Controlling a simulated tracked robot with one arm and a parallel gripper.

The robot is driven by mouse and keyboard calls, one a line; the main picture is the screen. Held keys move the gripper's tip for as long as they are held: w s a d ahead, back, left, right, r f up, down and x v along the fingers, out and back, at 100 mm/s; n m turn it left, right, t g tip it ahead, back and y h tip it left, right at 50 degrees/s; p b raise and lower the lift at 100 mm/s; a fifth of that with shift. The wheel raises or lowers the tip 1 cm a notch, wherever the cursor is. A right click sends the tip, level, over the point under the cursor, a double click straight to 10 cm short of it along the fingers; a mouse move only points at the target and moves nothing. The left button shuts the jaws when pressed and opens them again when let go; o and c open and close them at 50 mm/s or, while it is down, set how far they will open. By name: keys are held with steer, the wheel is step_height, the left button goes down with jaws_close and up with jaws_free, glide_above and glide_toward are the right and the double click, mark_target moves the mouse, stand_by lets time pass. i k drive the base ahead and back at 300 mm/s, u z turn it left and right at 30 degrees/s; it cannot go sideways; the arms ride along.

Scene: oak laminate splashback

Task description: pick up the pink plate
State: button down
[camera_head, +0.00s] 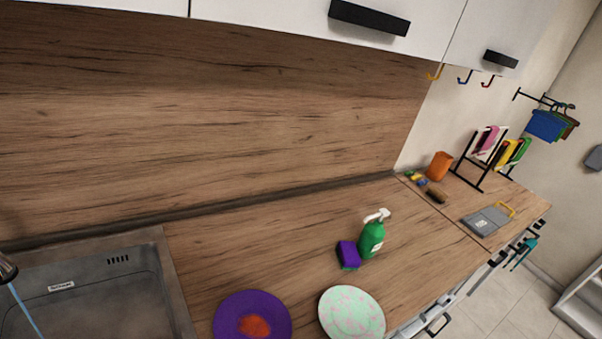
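No plainly pink plate shows. A pale mint plate with pink blotches (351,313) lies on the wooden counter at the bottom centre, near the front edge. To its left lies a purple plate (229,312) with an orange-red patch in its middle; its lower edge is cut off by the picture. The two plates are apart. My gripper is not in view, and nothing of it touches either plate.
A green spray bottle (372,238) and a purple-and-green sponge (348,255) stand behind the mint plate. A metal sink (174,290) is at left. A rack (468,172) and an orange cup (439,166) stand far right. The counter behind the purple plate is clear.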

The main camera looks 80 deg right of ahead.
mark_target(345, 311)
steer(key=u, duration=0.9)
steer(key=k, duration=2.15)
steer(key=z, duration=2)
steer(key=i, duration=1.05)
steer(key=u, duration=0.05)
